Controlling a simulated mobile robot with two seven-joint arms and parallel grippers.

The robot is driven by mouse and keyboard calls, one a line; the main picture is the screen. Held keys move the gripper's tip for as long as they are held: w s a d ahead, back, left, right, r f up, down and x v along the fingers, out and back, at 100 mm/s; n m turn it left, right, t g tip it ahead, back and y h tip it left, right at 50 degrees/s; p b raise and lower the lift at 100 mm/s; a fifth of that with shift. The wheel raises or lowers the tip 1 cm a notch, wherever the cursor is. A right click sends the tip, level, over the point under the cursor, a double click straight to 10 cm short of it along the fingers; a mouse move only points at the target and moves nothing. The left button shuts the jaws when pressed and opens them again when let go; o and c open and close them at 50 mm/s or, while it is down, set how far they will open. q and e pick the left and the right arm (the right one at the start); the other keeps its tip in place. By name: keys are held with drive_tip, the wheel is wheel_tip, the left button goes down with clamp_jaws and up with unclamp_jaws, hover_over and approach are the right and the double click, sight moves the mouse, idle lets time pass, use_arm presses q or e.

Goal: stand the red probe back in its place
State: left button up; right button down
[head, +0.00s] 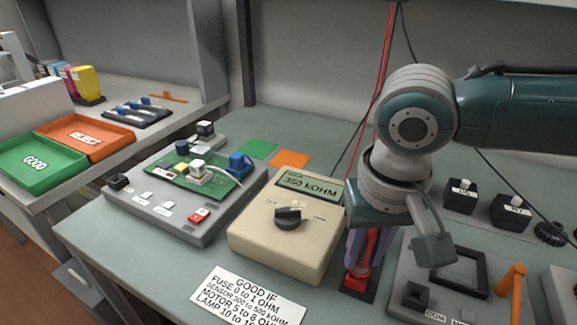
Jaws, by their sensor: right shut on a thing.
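My right gripper (367,256) points down just right of the beige meter (270,255). It is shut on the red probe (366,262), which shows between the purplish fingers and looks roughly upright. The probe's lower end is at or just above a red holder (355,283) on a dark base; I cannot tell whether it is seated. The gripper hides the upper part of the probe. The meter display (309,188) reads 350 kOHM. My left gripper is not in view.
A grey test board with a green circuit board (190,177) stands left of the meter. A grey fixture with an orange lever (512,283) is close on the right. Red and black cables run up behind. Green (30,168) and orange (82,133) trays are far left.

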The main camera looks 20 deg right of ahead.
drive_tip(key=shift+f, duration=0.5)
drive_tip(key=c, duration=0.6)
unclamp_jaws()
drive_tip(key=r, duration=0.3)
drive_tip(key=r+p, duration=0.1)
drive_tip(key=r, duration=0.2)
drive_tip(key=s+r+p, duration=0.1)
drive_tip(key=r, duration=0.3)
drive_tip(key=shift+a, duration=0.2)
drive_tip(key=shift+s, duration=0.1)
